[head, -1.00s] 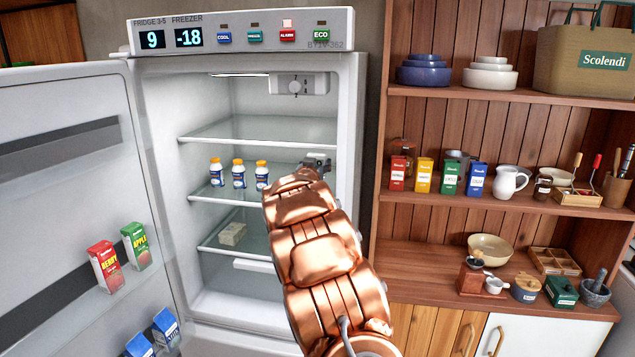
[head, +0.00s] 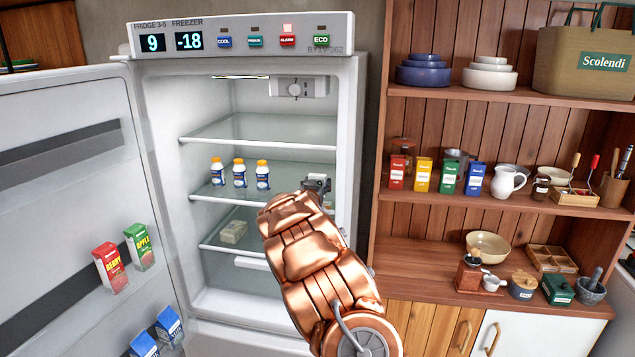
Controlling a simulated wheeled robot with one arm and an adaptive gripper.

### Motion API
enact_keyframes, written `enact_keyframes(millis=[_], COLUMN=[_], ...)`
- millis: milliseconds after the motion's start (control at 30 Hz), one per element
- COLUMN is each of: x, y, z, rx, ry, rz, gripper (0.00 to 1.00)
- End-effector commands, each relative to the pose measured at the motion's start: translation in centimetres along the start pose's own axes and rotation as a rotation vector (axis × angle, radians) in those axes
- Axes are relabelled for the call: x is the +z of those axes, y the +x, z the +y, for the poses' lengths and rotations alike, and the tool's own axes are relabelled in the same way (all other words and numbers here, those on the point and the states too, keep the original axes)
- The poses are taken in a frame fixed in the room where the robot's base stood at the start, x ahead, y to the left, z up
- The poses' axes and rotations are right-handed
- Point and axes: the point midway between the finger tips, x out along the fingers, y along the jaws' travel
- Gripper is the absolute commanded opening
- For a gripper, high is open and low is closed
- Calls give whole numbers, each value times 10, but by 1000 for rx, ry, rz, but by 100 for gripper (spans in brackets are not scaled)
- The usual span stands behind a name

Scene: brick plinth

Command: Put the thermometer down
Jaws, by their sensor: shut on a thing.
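My copper-coloured arm reaches into the open fridge (head: 350,150). My gripper (head: 318,184) is a small grey shape at the right side of the middle glass shelf (head: 284,187), to the right of several white-and-blue bottles with orange caps (head: 239,174). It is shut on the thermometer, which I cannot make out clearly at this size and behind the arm. Whether the thermometer touches the shelf cannot be told.
A pale block (head: 233,232) lies on the lower shelf. The upper shelf (head: 270,130) is empty. The open fridge door (head: 60,220) at the left holds several cartons (head: 110,267). A wooden shelf unit (head: 430,230) stands to the right.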

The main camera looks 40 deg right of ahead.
Motion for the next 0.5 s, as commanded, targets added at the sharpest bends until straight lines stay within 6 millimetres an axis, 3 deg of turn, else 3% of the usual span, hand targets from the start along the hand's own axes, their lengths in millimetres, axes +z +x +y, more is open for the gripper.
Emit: enact_keyframes(millis=[267,300,500], x=[4,4,3], y=[0,0,0], z=[0,0,0], rx=[1,1,1], ry=[1,0,0], rz=[0,0,1], gripper=[26,62,83])
